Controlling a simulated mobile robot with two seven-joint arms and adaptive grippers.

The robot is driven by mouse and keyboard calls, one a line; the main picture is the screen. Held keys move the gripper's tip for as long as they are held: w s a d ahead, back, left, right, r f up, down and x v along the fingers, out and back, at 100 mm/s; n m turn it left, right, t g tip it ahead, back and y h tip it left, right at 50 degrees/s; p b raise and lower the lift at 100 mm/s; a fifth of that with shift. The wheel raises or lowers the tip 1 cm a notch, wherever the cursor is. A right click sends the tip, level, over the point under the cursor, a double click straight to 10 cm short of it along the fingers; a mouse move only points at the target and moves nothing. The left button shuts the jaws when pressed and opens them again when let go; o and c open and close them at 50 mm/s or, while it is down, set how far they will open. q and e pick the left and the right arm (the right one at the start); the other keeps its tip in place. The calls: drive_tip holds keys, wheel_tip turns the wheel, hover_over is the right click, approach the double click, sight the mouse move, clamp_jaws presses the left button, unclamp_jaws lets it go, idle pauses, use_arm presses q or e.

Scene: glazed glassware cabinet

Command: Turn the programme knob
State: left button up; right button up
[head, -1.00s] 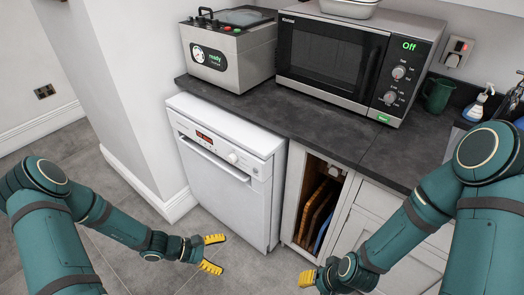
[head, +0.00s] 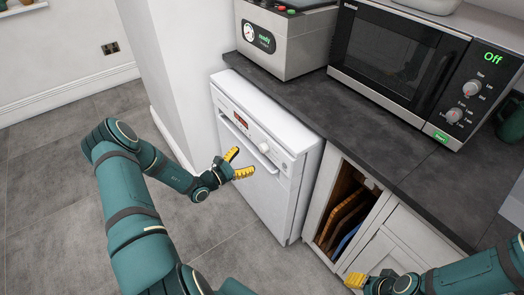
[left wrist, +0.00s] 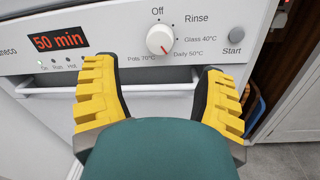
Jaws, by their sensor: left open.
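The white programme knob (head: 264,148) sits on the front panel of a white dishwasher (head: 291,192). In the left wrist view the knob (left wrist: 160,39) has a red mark at its lower right edge, toward the Daily 50°C label. Off, Rinse, Glass 40°C and Pots 70°C labels surround it. My left gripper (head: 238,163) is open and empty before the panel. In the left wrist view its yellow fingers (left wrist: 158,72) are spread to either side, below the knob, with no visible contact. My right gripper (head: 357,281) is low at the bottom edge, its opening unclear.
A display (left wrist: 58,42) reads 50 min; a Start button (left wrist: 236,34) is right of the knob. The door handle (head: 247,142) runs below the panel. A worktop (head: 310,105) overhangs above, and an open tray cabinet (head: 345,213) stands to the right. Floor at left is clear.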

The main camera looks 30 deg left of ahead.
sight(261, 149)
use_arm(q)
drive_tip(key=b+x, duration=0.1)
drive_tip(key=x, duration=0.7)
drive_tip(key=shift+w, duration=0.1)
clamp_jaws()
